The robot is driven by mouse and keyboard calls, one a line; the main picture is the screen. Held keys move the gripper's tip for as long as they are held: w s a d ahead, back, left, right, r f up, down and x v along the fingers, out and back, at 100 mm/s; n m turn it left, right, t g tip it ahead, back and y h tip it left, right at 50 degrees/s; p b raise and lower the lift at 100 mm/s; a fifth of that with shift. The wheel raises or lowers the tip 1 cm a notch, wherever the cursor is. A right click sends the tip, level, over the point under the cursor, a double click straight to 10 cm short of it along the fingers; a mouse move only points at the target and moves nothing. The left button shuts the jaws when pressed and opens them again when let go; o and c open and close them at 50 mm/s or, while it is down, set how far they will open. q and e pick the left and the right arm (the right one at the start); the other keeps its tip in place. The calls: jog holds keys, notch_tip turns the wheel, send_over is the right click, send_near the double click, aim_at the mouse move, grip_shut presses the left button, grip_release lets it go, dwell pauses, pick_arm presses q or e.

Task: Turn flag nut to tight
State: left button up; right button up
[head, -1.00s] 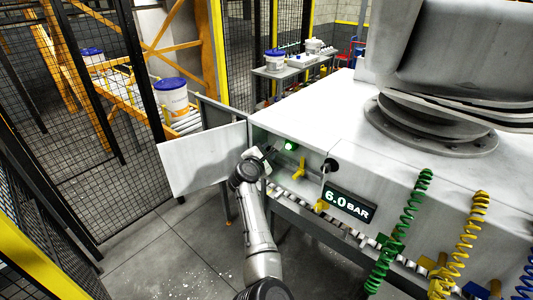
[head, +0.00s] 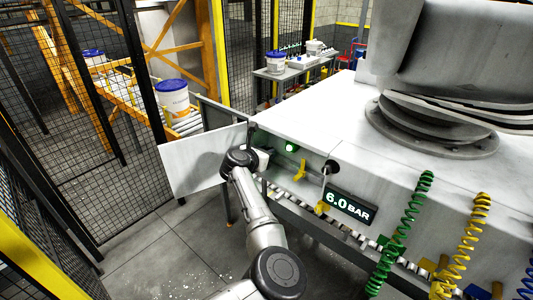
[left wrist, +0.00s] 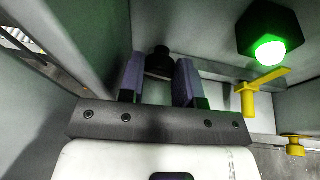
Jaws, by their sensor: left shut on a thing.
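My left gripper (head: 262,158) is at the open cabinet at the left end of the white machine housing, its fingertips hidden in the head view. In the left wrist view its two bluish fingers (left wrist: 159,80) stand either side of a dark, round-ended knob (left wrist: 158,62) and are shut on it. I cannot tell whether this knob is the flag nut, nor how tight it is. A yellow flag-shaped handle (left wrist: 250,95) stands to the right of the fingers, apart from them, below a lit green lamp (left wrist: 270,50). My right gripper is not in view.
The open cabinet door (head: 205,160) stands left of my wrist. A display (head: 348,206) reads 6.0 BAR. Green (head: 398,240) and yellow (head: 468,240) coiled hoses hang at the right. A pail (head: 171,98) stands on a conveyor behind mesh fencing. The floor left of my arm is clear.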

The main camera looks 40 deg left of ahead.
pick_arm(q)
jog(key=shift+a+n, duration=0.1)
jog(key=shift+n, duration=0.4)
jog(key=o, duration=0.6)
jog(key=shift+b+v, duration=2.2)
jog(key=shift+v, duration=4.75)
jog(key=shift+w+a+r, duration=0.1)
jog(key=shift+a, duration=0.05)
